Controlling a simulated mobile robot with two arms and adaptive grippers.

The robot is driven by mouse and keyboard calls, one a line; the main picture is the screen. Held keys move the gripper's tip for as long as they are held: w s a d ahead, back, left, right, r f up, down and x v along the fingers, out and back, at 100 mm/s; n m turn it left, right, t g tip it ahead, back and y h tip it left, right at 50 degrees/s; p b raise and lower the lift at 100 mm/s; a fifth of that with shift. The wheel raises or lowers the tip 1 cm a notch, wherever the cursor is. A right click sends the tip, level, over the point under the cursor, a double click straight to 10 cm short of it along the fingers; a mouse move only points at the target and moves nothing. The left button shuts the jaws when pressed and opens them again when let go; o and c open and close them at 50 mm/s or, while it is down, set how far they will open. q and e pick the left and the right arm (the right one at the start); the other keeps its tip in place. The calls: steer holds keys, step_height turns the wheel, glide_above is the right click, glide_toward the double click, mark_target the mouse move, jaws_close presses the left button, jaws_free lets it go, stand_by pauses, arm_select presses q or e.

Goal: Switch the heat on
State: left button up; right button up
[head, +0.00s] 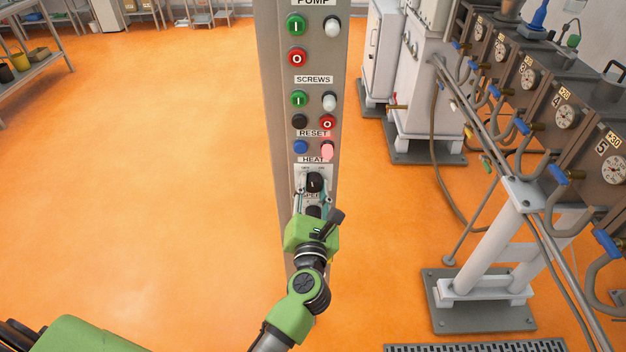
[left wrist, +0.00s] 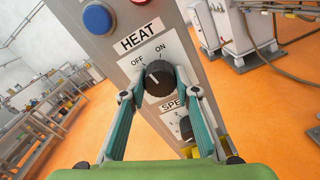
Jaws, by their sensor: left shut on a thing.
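The black HEAT knob (head: 315,182) sits on a white plate marked OFF and ON, low on the grey control column (head: 265,120). In the left wrist view the knob (left wrist: 158,77) is between the two teal fingers of my left gripper (left wrist: 160,82), which is shut on its sides. The knob's white mark looks turned toward the OFF side, but it is small. In the head view the gripper (head: 314,190) reaches the knob from below. My right gripper is not in view.
Above are a blue button (head: 300,147) and a lit pink-red light (head: 327,151) under the RESET label. A SPEED knob (left wrist: 186,128) is just below the HEAT plate. Machinery with pipes (head: 530,80) stands at the right.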

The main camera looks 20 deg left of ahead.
arm_select(q)
steer(key=m+p, duration=0.4)
steer(key=m, duration=0.1)
steer(key=shift+r, duration=0.15)
steer(key=shift+m+p, duration=0.7)
steer(key=shift+m, duration=0.8)
steer(key=o, duration=1.1)
